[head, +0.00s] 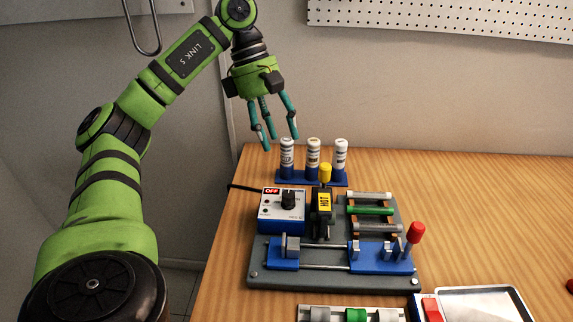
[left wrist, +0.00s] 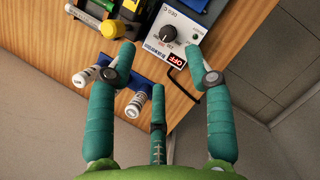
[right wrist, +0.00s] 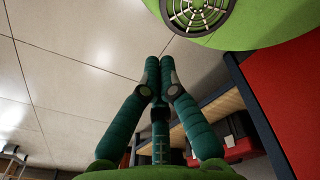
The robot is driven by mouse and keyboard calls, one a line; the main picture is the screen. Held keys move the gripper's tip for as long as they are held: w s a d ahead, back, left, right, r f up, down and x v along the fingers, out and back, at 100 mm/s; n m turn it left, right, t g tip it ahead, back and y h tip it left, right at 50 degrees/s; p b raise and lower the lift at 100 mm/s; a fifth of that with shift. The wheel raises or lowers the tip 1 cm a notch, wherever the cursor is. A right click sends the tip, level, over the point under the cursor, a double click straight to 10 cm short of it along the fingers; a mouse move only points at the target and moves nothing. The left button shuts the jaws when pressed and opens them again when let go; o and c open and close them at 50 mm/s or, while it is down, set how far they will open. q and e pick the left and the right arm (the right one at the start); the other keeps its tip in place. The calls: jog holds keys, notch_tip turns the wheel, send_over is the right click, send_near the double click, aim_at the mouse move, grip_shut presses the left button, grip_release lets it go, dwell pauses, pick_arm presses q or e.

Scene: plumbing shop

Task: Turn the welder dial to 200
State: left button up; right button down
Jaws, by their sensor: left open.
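The welder (head: 281,211) is a blue and white box on a grey base at the left of the wooden table. Its black dial (head: 288,199) stands on its top panel, beside a red OFF display (head: 271,191). In the left wrist view the dial (left wrist: 168,34) and OFF display (left wrist: 177,60) show beyond the fingers. My left gripper (head: 277,143) is open and empty, fingers pointing down, above and behind the welder by the canisters. It touches nothing I can see. My right gripper (right wrist: 160,63) has its fingertips together and nothing visible between them, away from the welder.
A blue rack (head: 312,179) with three white canisters stands close behind the welder. A yellow and black tool (head: 322,205) is just right of it. A blue clamp fixture with a red-knobbed lever (head: 415,234) lies in front. The table's right side is mostly clear.

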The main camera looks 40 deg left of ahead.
pick_arm(q)
jog(key=b, duration=0.5)
send_near(288, 194)
jog(key=f, duration=0.1)
jog(key=x, duration=0.6)
jog(key=shift+d+f, duration=0.15)
jog(key=shift+d, duration=0.05)
jog(key=shift+d+f, duration=0.3)
jog(key=shift+f, duration=0.35)
pick_arm(e)
notch_tip(288, 194, down, 7)
jog(key=w+a, duration=0.1)
jog(key=shift+w+f, duration=0.15)
jog(key=shift+w, duration=0.05)
jog(key=shift+d, duration=0.1)
